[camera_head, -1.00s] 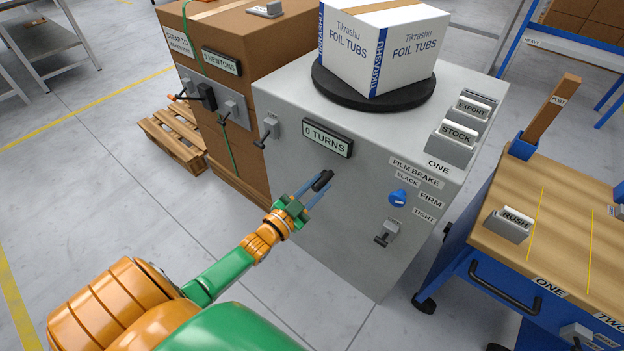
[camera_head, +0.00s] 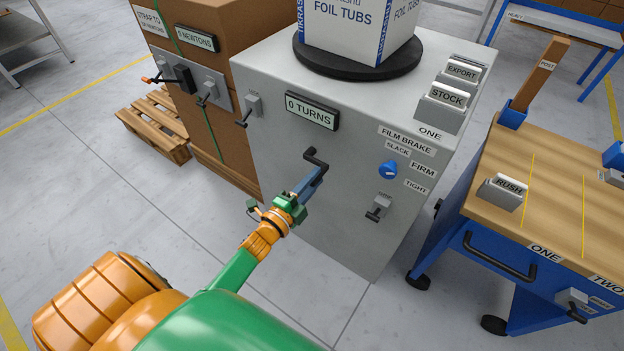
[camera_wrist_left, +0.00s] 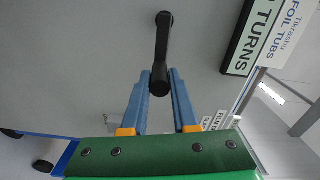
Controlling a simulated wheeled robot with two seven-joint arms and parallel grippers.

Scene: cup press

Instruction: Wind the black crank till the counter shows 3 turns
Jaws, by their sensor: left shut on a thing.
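The black crank (camera_head: 312,156) is on the front of the grey machine (camera_head: 280,160), below the counter (camera_head: 312,110), which reads "0 TURNS". My left gripper (camera_head: 318,172) is shut on the crank's handle. In the left wrist view, the handle end (camera_wrist_left: 160,83) sits between the two blue fingertips of my left gripper (camera_wrist_left: 160,76), and the crank arm (camera_wrist_left: 163,38) extends upward in the picture. Part of the counter (camera_wrist_left: 252,38) shows there too. My right gripper does not show.
A white foil tubs box (camera_head: 345,25) stands on the black turntable (camera_head: 357,55) atop the machine. A blue film brake knob (camera_head: 388,169) and a small lever (camera_head: 379,208) are right of the crank. A blue wood-topped cart (camera_head: 555,215) stands at right, a strapped brown carton (camera_head: 215,80) at left.

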